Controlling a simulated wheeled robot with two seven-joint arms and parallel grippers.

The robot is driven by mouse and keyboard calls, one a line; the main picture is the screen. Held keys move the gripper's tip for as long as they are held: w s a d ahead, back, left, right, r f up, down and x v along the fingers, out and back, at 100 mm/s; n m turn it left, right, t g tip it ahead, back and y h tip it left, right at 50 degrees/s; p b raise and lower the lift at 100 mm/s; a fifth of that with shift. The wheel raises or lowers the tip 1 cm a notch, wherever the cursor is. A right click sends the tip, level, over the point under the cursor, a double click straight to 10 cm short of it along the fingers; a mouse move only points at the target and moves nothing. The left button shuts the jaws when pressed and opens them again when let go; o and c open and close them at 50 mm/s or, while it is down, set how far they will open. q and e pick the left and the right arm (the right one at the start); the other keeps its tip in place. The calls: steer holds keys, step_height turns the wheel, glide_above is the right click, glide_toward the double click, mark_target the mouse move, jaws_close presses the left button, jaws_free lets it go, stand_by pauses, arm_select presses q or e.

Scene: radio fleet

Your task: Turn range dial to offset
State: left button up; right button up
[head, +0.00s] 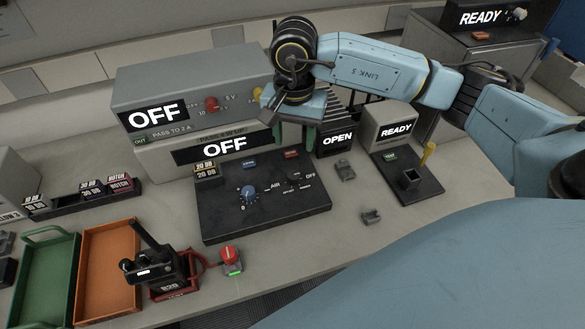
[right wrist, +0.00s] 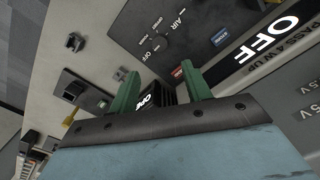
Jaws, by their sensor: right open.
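A black panel box (head: 225,222) lies flat on the bench in the middle of the head view. On it is a blue dial (head: 249,195) with a numbered scale, "AIR" printed to its right. A small black knob (head: 295,176), with OFF and other small labels around it, sits at the panel's right; it also shows in the right wrist view (right wrist: 154,43). Which label it points at is too small to tell. My right gripper (head: 293,138) is open and empty above the panel's back right edge, its green fingers (right wrist: 160,88) apart. My left gripper is not in view.
Grey units reading OFF (head: 157,114) stand behind the panel, with an OPEN box (head: 337,139) and a READY unit (head: 392,127) to the right. Trays (head: 107,238), a handheld radio (head: 150,266) and a red button (head: 230,256) are front left.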

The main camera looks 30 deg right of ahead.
mark_target(294, 174)
step_height(294, 174, down, 10)
steer(key=shift+b, duration=0.3)
steer(key=shift+a+f, duration=0.1)
steer(key=shift+f, duration=0.5)
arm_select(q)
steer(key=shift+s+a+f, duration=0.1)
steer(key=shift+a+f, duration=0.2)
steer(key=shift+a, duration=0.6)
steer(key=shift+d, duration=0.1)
arm_select(e)
steer(key=shift+c, duration=0.7)
steer(key=c, duration=0.9)
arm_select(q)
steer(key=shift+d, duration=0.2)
arm_select(e)
steer(key=shift+o, duration=0.2)
